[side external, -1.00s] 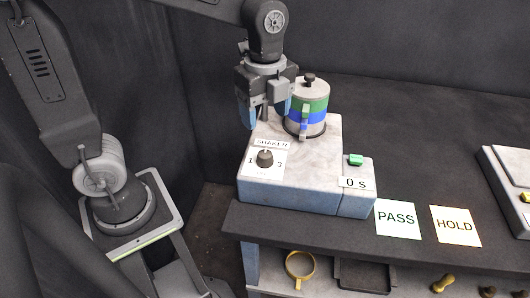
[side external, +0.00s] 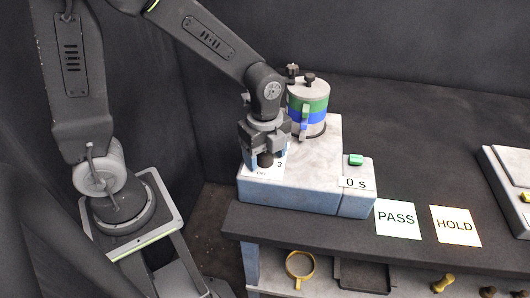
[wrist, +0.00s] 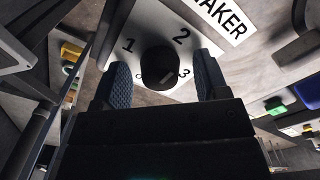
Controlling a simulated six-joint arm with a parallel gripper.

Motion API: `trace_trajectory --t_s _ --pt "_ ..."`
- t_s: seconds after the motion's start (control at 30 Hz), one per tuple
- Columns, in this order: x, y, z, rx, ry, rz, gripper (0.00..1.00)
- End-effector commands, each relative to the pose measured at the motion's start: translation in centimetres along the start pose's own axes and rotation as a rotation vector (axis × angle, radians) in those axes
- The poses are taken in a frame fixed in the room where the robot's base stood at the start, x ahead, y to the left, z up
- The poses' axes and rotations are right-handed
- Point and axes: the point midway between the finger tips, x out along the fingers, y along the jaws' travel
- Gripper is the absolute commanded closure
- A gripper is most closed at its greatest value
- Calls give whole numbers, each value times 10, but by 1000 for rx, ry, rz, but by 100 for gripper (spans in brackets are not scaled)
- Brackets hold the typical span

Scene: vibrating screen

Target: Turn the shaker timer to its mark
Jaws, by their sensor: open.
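The shaker (side external: 325,160) is a pale box with a blue-grey front, and its display (side external: 356,183) reads 0 s. Its timer is a dark round knob (wrist: 160,67) on a white dial plate (wrist: 140,35) marked 1, 2 and 3; an OFF label shows in the side view. My gripper (side external: 265,160) is over the dial, pointing down. In the wrist view its open fingers stand on both sides of the knob, with gaps visible.
A sieve stack (side external: 310,105) with green and blue bands stands on the shaker behind my gripper. A green button (side external: 356,159) sits on the shaker's right part. PASS (side external: 397,219) and HOLD (side external: 456,226) cards lie on the dark bench (side external: 430,150). A pale device (side external: 508,185) is at the right.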

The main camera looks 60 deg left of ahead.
Motion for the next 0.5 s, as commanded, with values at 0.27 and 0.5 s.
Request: trace_trajectory --t_s 0.27,0.5 --pt "0 0 0 0 0 0 58" --pt "0 0 0 0 0 0 81"
